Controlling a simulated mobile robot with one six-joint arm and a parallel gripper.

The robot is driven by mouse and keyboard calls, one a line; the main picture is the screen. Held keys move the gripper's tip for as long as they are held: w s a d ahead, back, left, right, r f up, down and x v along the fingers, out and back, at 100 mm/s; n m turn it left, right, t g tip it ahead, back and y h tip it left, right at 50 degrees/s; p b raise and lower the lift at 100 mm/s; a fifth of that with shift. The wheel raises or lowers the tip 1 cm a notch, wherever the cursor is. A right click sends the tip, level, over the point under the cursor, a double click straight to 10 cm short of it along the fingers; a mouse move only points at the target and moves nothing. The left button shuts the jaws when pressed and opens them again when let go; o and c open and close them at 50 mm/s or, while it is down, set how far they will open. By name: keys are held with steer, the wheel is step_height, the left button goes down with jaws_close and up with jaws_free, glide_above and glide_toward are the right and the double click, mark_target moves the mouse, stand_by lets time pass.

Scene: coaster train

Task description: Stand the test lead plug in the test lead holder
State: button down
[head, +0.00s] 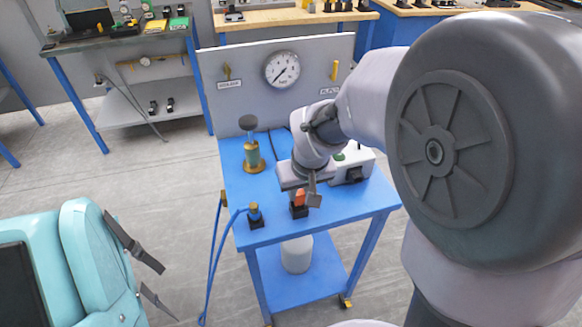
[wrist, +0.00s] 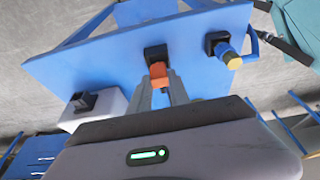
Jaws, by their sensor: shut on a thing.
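The orange test lead plug (head: 299,197) stands upright over the black test lead holder (head: 299,211) near the front edge of the blue table. My gripper (head: 306,195) is above the holder and shut on the plug. In the wrist view the plug (wrist: 159,70) shows between my fingertips (wrist: 160,80), right against the holder (wrist: 155,52). The plug's lower end is hidden, so I cannot tell how deep it sits in the holder.
A blue hose with a brass-topped end stands in another black block (head: 255,217) to the left. A brass fitting (head: 253,157) is behind it. A white box (head: 352,168) with a black socket stands to the right. A panel with a gauge (head: 282,70) closes the back.

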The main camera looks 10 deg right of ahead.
steer(key=shift+f+b, duration=1.15)
steer(key=shift+f, duration=0.3)
steer(key=c, duration=1.1)
jaws_free()
steer(key=shift+c, duration=0.2)
steer(key=shift+r, duration=0.1)
steer(key=p+v, duration=0.8)
steer(key=v, duration=0.9)
steer(key=shift+r, duration=0.15)
steer(key=s+a+r+m+t+y, duration=0.1)
steer(key=s+a+r+m, duration=0.1)
steer(key=s, duration=0.4)
steer(key=s+a+r+m+t, duration=0.1)
steer(key=s+a+m, duration=0.1)
steer(key=s, duration=0.5)
steer(key=shift+r+m+y, duration=0.4)
